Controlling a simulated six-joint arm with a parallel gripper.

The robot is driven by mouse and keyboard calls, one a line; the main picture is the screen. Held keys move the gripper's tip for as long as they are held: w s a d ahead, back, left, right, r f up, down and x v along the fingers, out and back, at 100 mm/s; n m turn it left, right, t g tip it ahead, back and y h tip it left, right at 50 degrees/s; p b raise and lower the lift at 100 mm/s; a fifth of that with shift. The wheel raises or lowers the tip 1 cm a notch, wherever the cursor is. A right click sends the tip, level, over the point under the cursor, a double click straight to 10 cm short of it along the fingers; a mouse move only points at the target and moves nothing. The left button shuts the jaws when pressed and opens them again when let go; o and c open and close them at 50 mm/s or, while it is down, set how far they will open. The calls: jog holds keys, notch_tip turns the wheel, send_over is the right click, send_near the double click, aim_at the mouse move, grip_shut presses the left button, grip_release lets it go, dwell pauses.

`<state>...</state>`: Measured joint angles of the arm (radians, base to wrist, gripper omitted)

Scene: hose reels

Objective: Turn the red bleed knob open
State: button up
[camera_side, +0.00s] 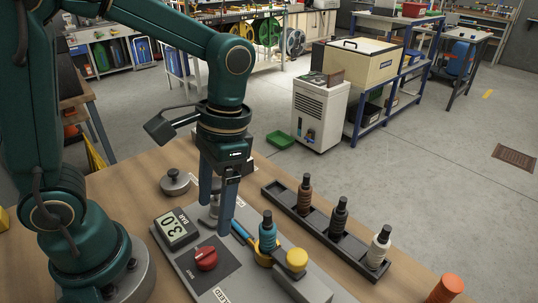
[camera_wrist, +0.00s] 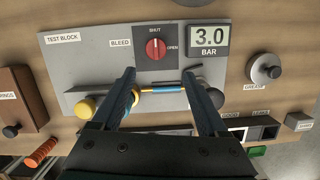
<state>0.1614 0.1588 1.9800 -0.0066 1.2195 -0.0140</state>
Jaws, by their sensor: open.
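The red bleed knob (camera_side: 206,258) sits on a dark square of the grey test block (camera_side: 244,268). In the wrist view the knob (camera_wrist: 156,48) has its pale pointer line upright, toward the SHUT label (camera_wrist: 155,30); the OPEN label (camera_wrist: 172,47) is to its right. The display (camera_wrist: 209,38) reads 3.0 BAR. My gripper (camera_side: 215,220) is open and points down above the block, behind the knob in the side view. In the wrist view its fingertips (camera_wrist: 159,77) are apart, below the knob, with nothing held. A blue hose piece (camera_wrist: 167,90) shows between the fingers.
A yellow knob (camera_side: 297,257) and a teal ribbed fitting (camera_side: 267,232) stand on the block's right. A black rack (camera_side: 325,233) holds brown, black and white fittings. A grease pot (camera_side: 174,182) stands behind the display. An orange handle (camera_side: 446,289) is at front right.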

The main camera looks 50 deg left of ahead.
aim_at(207, 251)
jog(key=shift+s+d+f+g, duration=0.15)
jog(key=shift+f+g, duration=0.25)
jog(key=shift+f, duration=0.25)
jog(key=shift+d+f+g, duration=0.15)
jog(key=shift+f+g, duration=0.25)
jog(key=shift+f, duration=0.2)
jog(key=shift+s+d+f+m+g, duration=0.1)
jog(key=shift+s+f+m+g, duration=0.2)
jog(key=shift+f, duration=0.3)
jog(key=shift+x, duration=2.45)
jog(key=shift+y, duration=0.3)
grip_shut()
